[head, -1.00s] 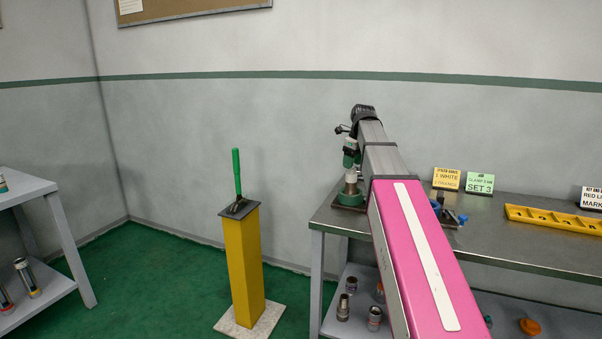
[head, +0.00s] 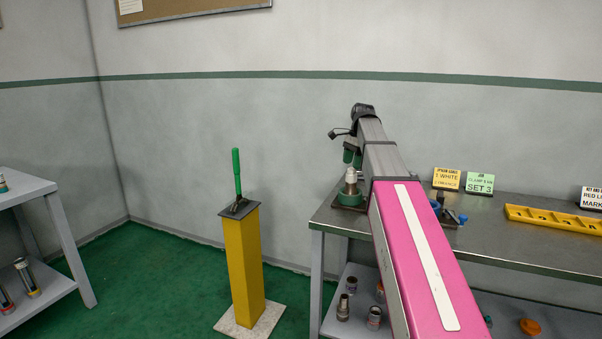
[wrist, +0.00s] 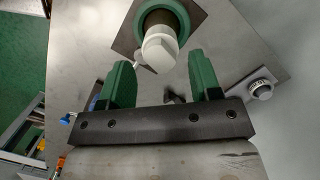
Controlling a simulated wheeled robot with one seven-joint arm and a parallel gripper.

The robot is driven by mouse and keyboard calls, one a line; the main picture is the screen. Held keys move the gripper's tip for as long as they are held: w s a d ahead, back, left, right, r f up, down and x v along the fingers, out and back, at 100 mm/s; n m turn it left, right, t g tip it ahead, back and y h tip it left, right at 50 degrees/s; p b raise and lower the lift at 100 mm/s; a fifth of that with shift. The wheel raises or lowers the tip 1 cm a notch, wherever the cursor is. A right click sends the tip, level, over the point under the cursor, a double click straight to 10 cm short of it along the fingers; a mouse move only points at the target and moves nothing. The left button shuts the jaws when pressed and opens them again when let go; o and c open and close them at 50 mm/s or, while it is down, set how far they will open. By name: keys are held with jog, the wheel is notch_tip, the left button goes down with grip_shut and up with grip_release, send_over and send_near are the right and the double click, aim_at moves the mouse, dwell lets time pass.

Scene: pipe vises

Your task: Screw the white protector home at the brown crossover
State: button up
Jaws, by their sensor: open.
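The white protector (head: 351,174) sits upright on top of the pipe piece held in the green vise (head: 349,197) at the bench's left end. In the wrist view the white protector (wrist: 160,48) shows a faceted cap, with a brownish ring and green vise body around its base. The crossover is mostly hidden beneath it. My gripper (head: 353,157) is open, its green fingers just above and behind the protector in the head view. In the wrist view my gripper (wrist: 158,62) has a finger either side of the protector's line, clear of it. Whether the threads are fully seated cannot be told.
Behind my pink arm, the bench (head: 480,232) carries a yellow card (head: 446,178), a green card (head: 479,182), blue fittings and a yellow slotted rack (head: 555,219). A yellow post (head: 243,258) with a green lever stands left of the bench. Floor between is clear.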

aim_at(352, 175)
jog(key=n, duration=0.3)
jog(key=n+g, duration=0.1)
jog(key=n, duration=0.2)
jog(key=shift+h, duration=0.3)
jog(key=n, duration=0.5)
jog(key=shift+h, duration=0.4)
jog(key=n+h, duration=0.1)
jog(key=n, duration=0.4)
jog(key=shift+a+n, duration=0.1)
jog(key=shift+n, duration=0.2)
jog(key=n, duration=0.5)
jog(key=shift+s+n+h, duration=0.15)
jog(key=shift+n+h, duration=0.15)
jog(key=shift+h, duration=0.1)
jog(key=shift+f, duration=1)
jog(key=shift+s+d, duration=0.2)
jog(key=shift+s, duration=0.15)
